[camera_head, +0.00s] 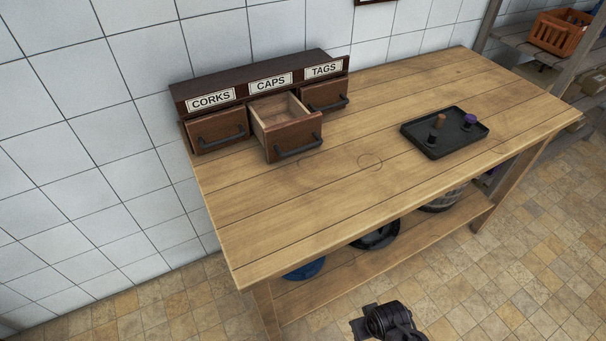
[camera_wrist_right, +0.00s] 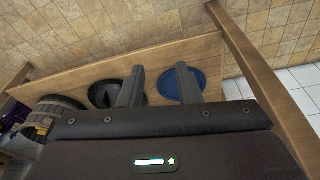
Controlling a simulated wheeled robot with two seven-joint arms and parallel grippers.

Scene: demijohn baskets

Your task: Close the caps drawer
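A dark wooden drawer unit (camera_head: 262,75) stands at the back left of the table, labelled CORKS, CAPS and TAGS. The caps drawer (camera_head: 293,139), in the middle, is pulled out well past its neighbours. Its pale inside looks empty, and a dark bar handle (camera_head: 299,147) is on its front. My right gripper (camera_wrist_right: 160,75) shows in the right wrist view with its two fingers apart and nothing between them. It is well away from the drawer; a dark part of an arm of mine shows at the bottom of the head view. My left gripper is not in view.
The corks drawer (camera_head: 217,131) and tags drawer (camera_head: 325,95) flank the caps drawer. A black tray (camera_head: 426,149) with small stoppers lies on the table's right. The wooden tabletop (camera_head: 330,195) before the drawers is clear. A blue round item (camera_wrist_right: 182,84) sits on the lower shelf.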

